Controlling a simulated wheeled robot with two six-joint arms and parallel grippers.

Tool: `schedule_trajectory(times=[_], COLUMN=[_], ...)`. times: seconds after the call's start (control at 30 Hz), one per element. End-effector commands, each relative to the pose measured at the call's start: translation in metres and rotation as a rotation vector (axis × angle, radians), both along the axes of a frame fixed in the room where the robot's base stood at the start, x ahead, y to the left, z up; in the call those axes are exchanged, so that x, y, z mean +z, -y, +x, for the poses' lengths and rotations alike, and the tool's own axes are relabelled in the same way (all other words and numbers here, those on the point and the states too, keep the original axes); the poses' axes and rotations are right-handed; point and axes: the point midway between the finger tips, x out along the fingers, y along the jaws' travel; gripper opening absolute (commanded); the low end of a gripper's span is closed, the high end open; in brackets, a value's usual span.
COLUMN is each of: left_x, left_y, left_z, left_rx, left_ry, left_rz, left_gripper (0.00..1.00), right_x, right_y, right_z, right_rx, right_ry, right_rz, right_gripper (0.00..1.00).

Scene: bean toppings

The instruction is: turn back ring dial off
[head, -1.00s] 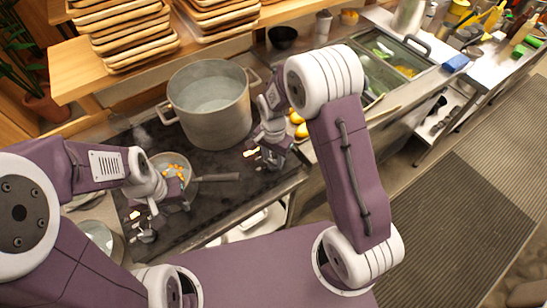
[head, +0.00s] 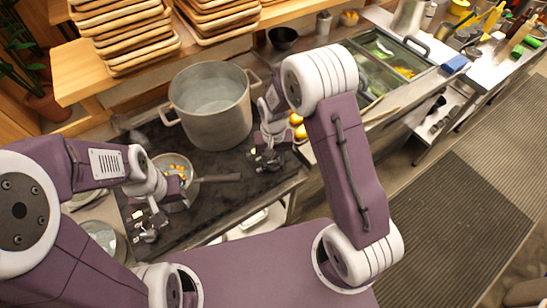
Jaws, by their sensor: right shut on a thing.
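The dark cooktop (head: 205,205) carries a large grey pot (head: 208,108) at the back and a small pan (head: 190,186) in front, with small orange and other coloured pieces in it. My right gripper (head: 262,164) is low at the cooktop's right end, beyond the tip of the pan's handle. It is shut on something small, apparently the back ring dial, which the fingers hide. My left gripper (head: 140,228) is at the cooktop's left front, below the pan; its fingers are too small to judge. No dial markings can be read.
Stacked wooden trays (head: 120,35) stand on a shelf behind the pot. A black bowl (head: 282,38), round orange-yellow items (head: 297,125) and a glass-covered food well (head: 385,65) lie to the right. The floor mat (head: 450,220) is clear.

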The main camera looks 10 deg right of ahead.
Motion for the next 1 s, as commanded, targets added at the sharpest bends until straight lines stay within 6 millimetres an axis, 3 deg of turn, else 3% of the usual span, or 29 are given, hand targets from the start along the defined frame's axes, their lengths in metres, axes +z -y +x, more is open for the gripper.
schedule_trajectory(times=[0.3,0.8,0.83,0.9,1.0], left_x=[0.0027,0.0029,0.0029,0.0028,0.0027], left_y=[0.0,0.0,0.0,-0.0001,-0.0001], left_z=[0.0,0.0,0.0,0.0,0.0], left_rx=[0.0,0.0,0.0,0.0,0.0], left_ry=[0.0,0.0,0.0,0.0,0.0], left_rz=[0.0,0.0,0.0,0.0,0.0], left_gripper=[0.36,0.36,0.36,0.36,0.36], right_x=[0.0022,0.0022,0.0022,0.002,0.0015], right_y=[-0.0001,-0.0001,-0.0001,0.0,0.0], right_z=[0.0012,0.0015,0.0016,0.0013,0.001], right_rx=[0.097,0.114,0.114,0.113,0.113], right_ry=[0.003,0.005,0.005,0.004,0.003], right_rz=[0.001,0.001,0.001,0.001,0.0], right_gripper=[0.0,0.0,0.46,0.6,0.6])
